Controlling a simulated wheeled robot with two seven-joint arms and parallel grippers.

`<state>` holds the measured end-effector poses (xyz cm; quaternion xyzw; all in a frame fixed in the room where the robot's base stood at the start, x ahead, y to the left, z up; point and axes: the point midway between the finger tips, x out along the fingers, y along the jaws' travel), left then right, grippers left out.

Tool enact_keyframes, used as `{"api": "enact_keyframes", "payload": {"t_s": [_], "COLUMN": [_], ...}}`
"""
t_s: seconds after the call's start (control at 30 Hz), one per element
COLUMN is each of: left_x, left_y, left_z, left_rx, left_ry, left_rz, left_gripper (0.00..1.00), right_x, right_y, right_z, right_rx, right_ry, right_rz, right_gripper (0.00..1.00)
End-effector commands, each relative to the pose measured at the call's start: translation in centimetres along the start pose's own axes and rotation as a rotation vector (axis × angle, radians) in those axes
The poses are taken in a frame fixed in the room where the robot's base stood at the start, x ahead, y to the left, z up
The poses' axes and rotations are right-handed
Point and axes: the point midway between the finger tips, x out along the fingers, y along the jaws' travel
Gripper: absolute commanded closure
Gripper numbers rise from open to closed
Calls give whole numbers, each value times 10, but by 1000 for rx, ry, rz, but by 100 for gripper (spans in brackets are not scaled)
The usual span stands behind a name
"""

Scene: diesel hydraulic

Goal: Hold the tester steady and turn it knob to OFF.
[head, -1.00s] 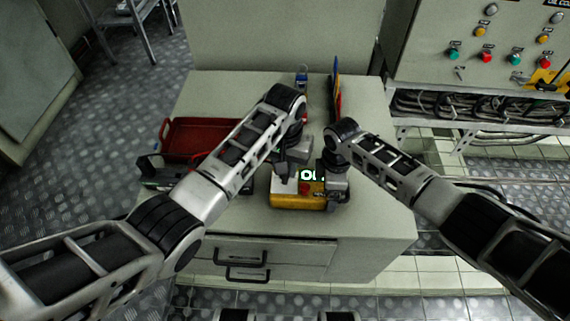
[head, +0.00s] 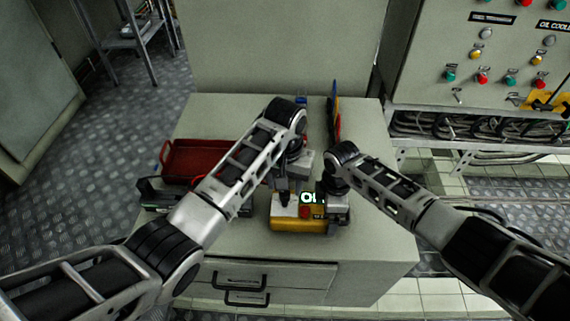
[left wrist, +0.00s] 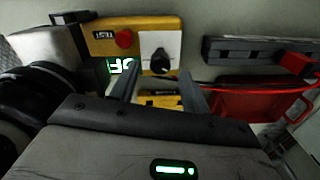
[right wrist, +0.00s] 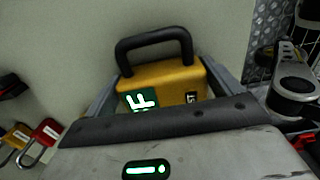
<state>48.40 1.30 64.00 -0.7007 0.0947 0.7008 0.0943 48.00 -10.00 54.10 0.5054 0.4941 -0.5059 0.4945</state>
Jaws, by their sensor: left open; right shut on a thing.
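The tester is a yellow box (head: 285,224) near the front of the cabinet top. It has a red button (left wrist: 124,38), a lit green-and-white display (left wrist: 121,65) and a black knob (left wrist: 160,62) on a white panel. My left gripper (head: 284,192) points down over the knob, its open fingers to either side in the left wrist view (left wrist: 158,88); contact is unclear. My right gripper (right wrist: 162,95) is shut on the tester's end, beside its black carry handle (right wrist: 153,45). The handle stands clear of the jaws. The knob's pointer direction is too small to read.
A red tray (head: 200,152) and a dark grey case (head: 153,188) lie left of the tester. A thin coloured board (head: 336,110) stands at the back right. A control panel (head: 430,50) is beyond on the right. The front right top is clear.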

Motion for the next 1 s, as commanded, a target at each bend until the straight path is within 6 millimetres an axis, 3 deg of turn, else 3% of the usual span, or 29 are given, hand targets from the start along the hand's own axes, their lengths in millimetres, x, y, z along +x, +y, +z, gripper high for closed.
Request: {"api": "enact_keyframes", "payload": {"t_s": [0.2, 0.4, 0.6, 0.97, 1.0], "left_x": [-49, -84, -98, -99, -99], "left_y": [0, 0, 0, 0, 0], "left_z": [-1, -1, 0, 0, 0], "left_rx": [-1, -1, -1, -1, -1], "left_ry": [6, 5, 2, 1, 1], "left_rz": [1, 0, 1, 1, 1], "left_gripper": [54, 54, 54, 54, 54], "right_x": [0, 0, 0, -1, -1], "right_y": [0, 0, 0, 0, 0], "right_z": [0, 0, -1, -1, -1], "right_rx": [-2, -2, -2, -2, -2], "right_ry": [0, 0, 1, 2, 2], "right_rz": [0, 0, 0, 0, 0], "right_gripper": [53, 53, 53, 53, 1]}}
